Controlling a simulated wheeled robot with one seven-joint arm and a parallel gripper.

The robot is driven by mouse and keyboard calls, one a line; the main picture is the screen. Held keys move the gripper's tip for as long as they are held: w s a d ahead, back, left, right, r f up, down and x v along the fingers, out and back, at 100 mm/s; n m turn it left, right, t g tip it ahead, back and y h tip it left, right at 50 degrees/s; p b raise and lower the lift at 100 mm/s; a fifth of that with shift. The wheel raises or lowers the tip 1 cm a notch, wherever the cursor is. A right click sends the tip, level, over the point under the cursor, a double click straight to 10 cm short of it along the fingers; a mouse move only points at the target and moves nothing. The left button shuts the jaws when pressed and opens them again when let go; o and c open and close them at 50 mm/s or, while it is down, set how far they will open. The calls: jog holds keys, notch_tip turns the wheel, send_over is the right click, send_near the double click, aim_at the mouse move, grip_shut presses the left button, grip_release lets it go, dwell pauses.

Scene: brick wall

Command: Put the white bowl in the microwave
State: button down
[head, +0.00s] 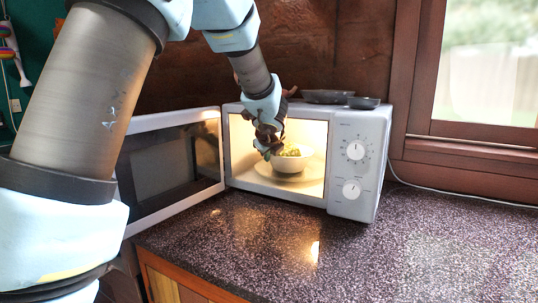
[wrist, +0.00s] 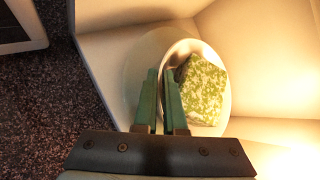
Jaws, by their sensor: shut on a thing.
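The white bowl (head: 296,171) is inside the lit microwave (head: 358,160), over the pale round plate (head: 262,171) on its floor. A green and white speckled item (wrist: 203,88) lies in the bowl. The microwave door (head: 170,165) stands wide open to the left. My gripper (head: 268,151) reaches in through the opening and is shut on the bowl's left rim. In the wrist view the two green fingers (wrist: 162,92) are close together at the rim of the bowl (wrist: 183,52). I cannot tell whether the bowl's base touches the plate.
Two dark dishes, one of them a wide dish (head: 326,97) and the other a small bowl (head: 364,103), sit on top of the microwave. The speckled counter (head: 300,245) is clear in front and to the right. A window (head: 485,70) is at the right.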

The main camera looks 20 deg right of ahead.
jog(key=c, duration=1)
grip_release()
jog(key=shift+s+r, duration=0.15)
jog(key=shift+r, duration=0.05)
jog(key=v, duration=1.1)
jog(key=shift+s+a+p, duration=0.2)
jog(key=shift+s+p, duration=0.05)
jog(key=shift+p, duration=0.2)
jog(key=shift+s+r, duration=0.1)
